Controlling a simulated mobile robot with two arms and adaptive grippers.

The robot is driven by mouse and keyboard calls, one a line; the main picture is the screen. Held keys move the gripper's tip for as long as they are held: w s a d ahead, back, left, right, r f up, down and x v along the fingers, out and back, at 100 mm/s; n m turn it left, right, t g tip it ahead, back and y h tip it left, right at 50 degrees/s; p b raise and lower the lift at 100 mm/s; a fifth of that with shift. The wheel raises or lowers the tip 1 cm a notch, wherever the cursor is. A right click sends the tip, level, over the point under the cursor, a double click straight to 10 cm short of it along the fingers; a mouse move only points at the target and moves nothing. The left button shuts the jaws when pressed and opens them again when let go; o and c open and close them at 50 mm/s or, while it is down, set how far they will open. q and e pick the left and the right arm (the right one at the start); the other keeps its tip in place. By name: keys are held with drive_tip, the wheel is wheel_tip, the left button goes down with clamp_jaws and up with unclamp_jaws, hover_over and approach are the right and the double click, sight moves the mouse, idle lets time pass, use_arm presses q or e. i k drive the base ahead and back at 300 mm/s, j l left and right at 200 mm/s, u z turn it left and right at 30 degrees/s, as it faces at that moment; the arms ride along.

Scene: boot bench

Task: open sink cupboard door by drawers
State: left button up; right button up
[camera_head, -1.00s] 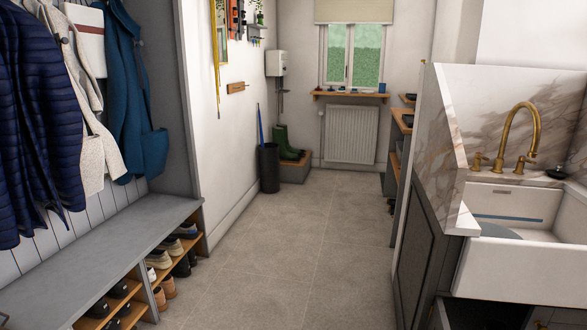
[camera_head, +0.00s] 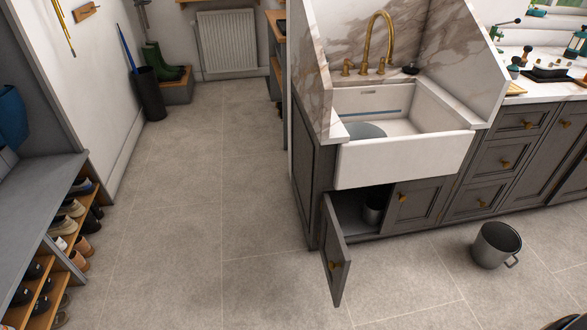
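The sink cupboard (camera_head: 360,212) is under the white sink (camera_head: 405,155). Its door by the drawers (camera_head: 420,203) looks shut, a grey panel with a brass knob (camera_head: 402,197) near its upper left. The cupboard's other door (camera_head: 336,255) stands swung open toward me, with a brass knob on it. Through that opening a grey container (camera_head: 373,210) shows inside. The stack of grey drawers (camera_head: 478,197) with brass knobs is just right of the shut door. Neither of my grippers can be made out in view.
A grey metal bucket (camera_head: 494,245) stands on the floor in front of the drawers. The open door juts into the floor space. The shoe bench (camera_head: 40,190) runs along the left. The middle floor is clear. A dark shape (camera_head: 570,323) at the bottom right corner is unclear.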

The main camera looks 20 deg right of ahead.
sight(411, 204)
drive_tip(key=z, duration=0.95)
